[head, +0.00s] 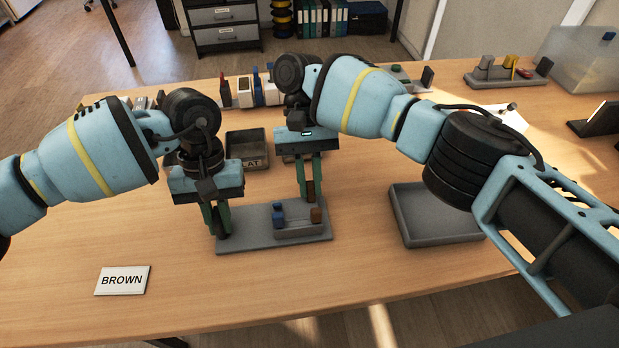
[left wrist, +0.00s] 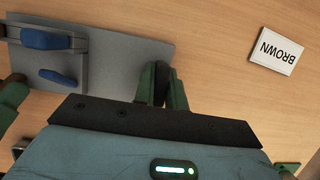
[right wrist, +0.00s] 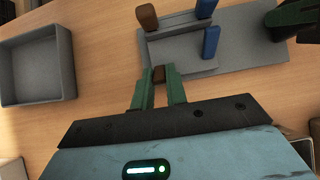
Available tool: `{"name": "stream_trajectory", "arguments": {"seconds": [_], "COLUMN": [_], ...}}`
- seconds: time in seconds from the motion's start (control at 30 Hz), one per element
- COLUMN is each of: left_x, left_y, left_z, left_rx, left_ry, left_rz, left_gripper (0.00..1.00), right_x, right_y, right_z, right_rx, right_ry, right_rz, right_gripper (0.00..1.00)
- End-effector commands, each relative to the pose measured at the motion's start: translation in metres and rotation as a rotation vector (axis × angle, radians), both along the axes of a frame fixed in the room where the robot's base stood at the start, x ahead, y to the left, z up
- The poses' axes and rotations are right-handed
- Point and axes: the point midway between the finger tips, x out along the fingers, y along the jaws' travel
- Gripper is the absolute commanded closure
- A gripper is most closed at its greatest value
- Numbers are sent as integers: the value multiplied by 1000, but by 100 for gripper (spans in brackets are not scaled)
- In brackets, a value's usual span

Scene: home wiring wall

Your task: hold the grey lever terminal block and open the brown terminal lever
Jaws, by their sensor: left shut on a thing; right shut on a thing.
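The grey lever terminal block (head: 297,231) sits on a flat grey base plate (head: 262,243). It carries blue levers (head: 278,213) at its left and a brown lever (head: 316,215) at its right. My left gripper (head: 222,233) is shut on a black upright grip (left wrist: 160,82) at the left end of the plate, apart from the levers. My right gripper (head: 308,198) is shut on a brown lever piece (right wrist: 158,74) at the block's edge. Another brown lever top (right wrist: 147,17) shows beyond it in the right wrist view. The gripped lever's base is partly hidden by the fingers.
A card reading BROWN (head: 122,281) lies front left. An empty grey tray (head: 438,238) stands right of the plate. A small dark tray (head: 247,148) and several devices stand behind the arms. The front of the table is mostly clear.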

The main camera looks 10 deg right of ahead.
Motion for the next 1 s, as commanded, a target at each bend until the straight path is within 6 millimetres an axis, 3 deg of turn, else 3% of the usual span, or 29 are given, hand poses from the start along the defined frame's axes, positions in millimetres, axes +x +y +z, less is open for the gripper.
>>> {"name": "stream_trajectory", "arguments": {"seconds": [0.07,0.1,0.27,0.67,1.0], "left_x": [0,0,0,0,0], "left_y": [1,1,0,0,0], "left_z": [0,0,0,0,0], "left_rx": [1,1,1,1,0], "left_ry": [0,0,0,0,0], "left_rz": [0,0,0,0,0], "left_gripper": [100,100,100,100,100], "right_x": [0,0,0,1,1], "right_y": [-1,-1,-1,-1,-1], "right_z": [-1,-1,-1,10,68], "right_rx": [-2,-2,-2,-1,-3], "right_ry": [0,0,-1,-5,-6], "right_rz": [-1,-1,-1,1,0], "right_gripper": [100,83,64,64,64]}}
